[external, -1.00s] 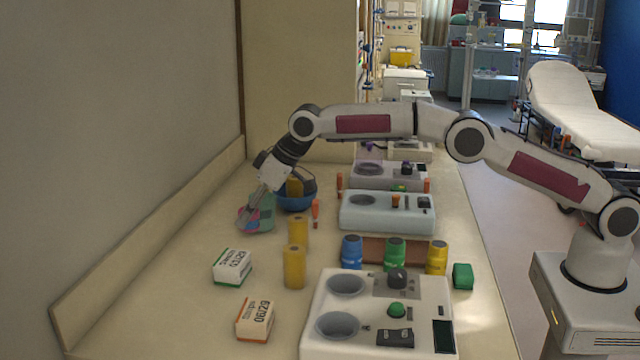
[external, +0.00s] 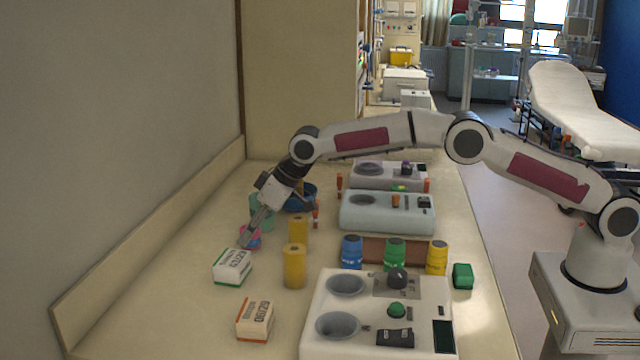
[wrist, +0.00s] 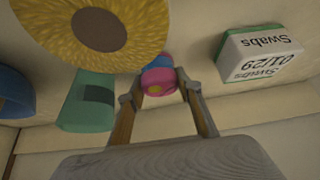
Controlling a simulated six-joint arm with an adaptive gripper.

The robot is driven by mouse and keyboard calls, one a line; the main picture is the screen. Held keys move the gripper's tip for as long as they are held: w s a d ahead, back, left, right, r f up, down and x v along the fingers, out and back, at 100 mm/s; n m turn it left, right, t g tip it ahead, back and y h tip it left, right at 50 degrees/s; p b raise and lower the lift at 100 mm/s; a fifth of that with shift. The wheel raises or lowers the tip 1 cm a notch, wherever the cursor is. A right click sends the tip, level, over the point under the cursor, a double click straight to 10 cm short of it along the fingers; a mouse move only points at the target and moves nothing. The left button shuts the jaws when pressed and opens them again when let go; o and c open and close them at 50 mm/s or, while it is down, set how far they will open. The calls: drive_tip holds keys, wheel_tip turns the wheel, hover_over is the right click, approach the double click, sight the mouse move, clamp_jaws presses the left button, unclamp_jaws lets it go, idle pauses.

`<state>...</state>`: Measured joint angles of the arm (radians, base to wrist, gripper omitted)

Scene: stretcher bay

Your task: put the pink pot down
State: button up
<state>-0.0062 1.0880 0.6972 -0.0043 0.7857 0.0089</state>
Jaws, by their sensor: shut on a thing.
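The small pink pot (external: 253,241) is at the left of the bench, behind the swabs box and left of the yellow cylinders. My gripper (external: 246,236) points down at it and is shut on it. In the wrist view the pink pot (wrist: 158,77) sits between the two fingertips (wrist: 156,88), with a patch of blue beside it. I cannot tell whether the pot touches the bench or hangs just above it.
A teal pot (wrist: 85,105) stands close to my gripper. A blue bowl (external: 301,203) is behind. Yellow cylinders (external: 294,268) are to the right, and a white swabs box (external: 231,268) is in front. Bare bench lies to the left.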

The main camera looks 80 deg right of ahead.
drive_tip(key=shift+f, duration=0.15)
drive_tip(key=o, duration=1.1)
drive_tip(key=shift+v, duration=6.15)
